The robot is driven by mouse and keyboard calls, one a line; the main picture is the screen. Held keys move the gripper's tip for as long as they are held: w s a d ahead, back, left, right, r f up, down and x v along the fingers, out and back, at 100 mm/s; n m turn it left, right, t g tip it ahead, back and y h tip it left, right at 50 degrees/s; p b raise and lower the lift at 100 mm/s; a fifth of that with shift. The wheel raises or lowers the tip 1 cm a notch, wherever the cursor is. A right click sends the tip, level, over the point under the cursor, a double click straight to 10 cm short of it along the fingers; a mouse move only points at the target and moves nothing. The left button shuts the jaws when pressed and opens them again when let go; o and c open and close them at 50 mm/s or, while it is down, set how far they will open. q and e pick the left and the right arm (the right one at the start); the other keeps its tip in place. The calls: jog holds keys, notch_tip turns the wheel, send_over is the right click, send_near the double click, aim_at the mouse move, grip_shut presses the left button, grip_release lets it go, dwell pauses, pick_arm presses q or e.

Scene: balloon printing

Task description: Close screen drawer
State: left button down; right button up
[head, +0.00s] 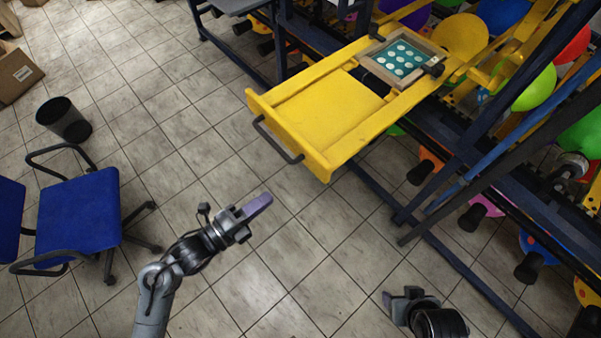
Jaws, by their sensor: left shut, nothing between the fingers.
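The yellow screen drawer (322,112) sticks out from the machine toward the left, pulled open. A black handle (277,141) is fixed on its front edge. A wooden-framed screen (404,60) with pale dots on teal sits toward its machine end. My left gripper (262,203) is shut and empty, below the handle in the picture and apart from it. My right gripper (408,298) is at the bottom right, away from the drawer; its fingers are too foreshortened to tell their opening.
The machine's dark blue frame (468,135) fills the right side, with several colored balloons (535,88) on it. A blue chair (78,215) and a black bin (64,119) stand at the left. Tiled floor (200,130) is clear left of the drawer.

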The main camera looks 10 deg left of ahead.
pick_arm(q)
jog(key=p, duration=0.2)
send_near(311, 166)
jog(key=x, duration=0.5)
jog(key=shift+w+d+r, duration=0.2)
jog(key=shift+r, duration=0.05)
jog(key=shift+w+d, duration=0.4)
jog(key=shift+w, duration=0.1)
jog(key=shift+f, duration=0.1)
